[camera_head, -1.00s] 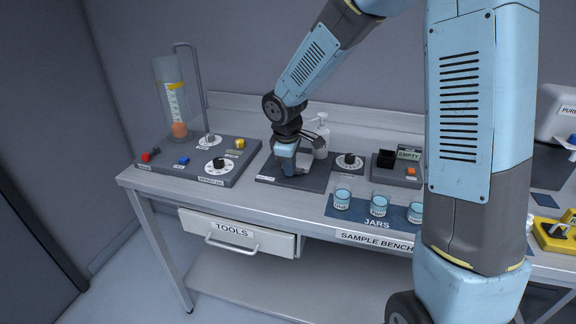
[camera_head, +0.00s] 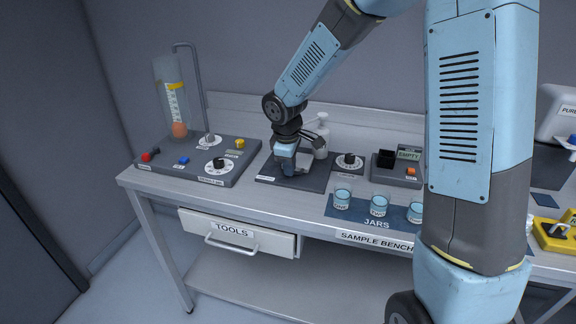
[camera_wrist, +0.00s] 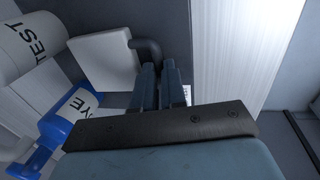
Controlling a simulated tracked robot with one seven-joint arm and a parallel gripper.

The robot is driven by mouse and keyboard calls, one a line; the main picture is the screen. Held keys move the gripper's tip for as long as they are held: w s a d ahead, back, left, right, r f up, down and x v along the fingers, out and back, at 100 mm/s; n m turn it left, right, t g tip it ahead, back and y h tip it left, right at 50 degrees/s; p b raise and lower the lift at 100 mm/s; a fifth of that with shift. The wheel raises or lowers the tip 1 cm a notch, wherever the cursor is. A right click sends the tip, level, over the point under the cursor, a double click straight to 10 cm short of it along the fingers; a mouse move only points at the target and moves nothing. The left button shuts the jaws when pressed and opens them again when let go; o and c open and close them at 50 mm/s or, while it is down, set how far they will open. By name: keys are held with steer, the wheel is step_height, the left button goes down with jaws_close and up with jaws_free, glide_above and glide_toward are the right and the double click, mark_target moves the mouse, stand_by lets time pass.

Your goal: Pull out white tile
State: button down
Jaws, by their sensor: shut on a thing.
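In the wrist view, a square white tile (camera_wrist: 103,58) has a dark curved handle (camera_wrist: 150,47) at its right side. My gripper (camera_wrist: 160,75) has its two fingers close together at this handle, shut on it; the exact contact is partly hidden by the fingers. In the head view, my gripper (camera_head: 286,165) is low over the dark pad on the bench, beside a pale block-like piece (camera_head: 304,161). I cannot tell from this view whether that piece is the tile.
The wrist view shows a white TEST container (camera_wrist: 30,45) and a blue DYE bottle (camera_wrist: 70,112) nearby. A pump bottle (camera_head: 321,140) is behind.

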steer(key=shift+w+a+r, duration=0.1)
steer(key=shift+w+a, duration=0.05)
steer(key=s+a, duration=0.1)
steer(key=s, duration=0.1)
steer(key=s+a, duration=0.1)
steer(key=s, duration=0.2)
steer(key=s+a, duration=0.1)
steer(key=s, duration=0.1)
steer(key=shift+s, duration=0.25)
steer(key=c, duration=1.2)
jaws_free()
steer(key=shift+d, duration=0.15)
steer(key=shift+s+d, duration=0.1)
steer(key=r, duration=0.4)
steer(key=s+r, duration=0.1)
steer(key=r, duration=0.4)
steer(key=s+a+r, duration=0.1)
steer(key=r, duration=0.3)
steer(key=shift+s+r, duration=0.15)
steer(key=shift+s, duration=0.1)
steer(key=shift+d, duration=0.15)
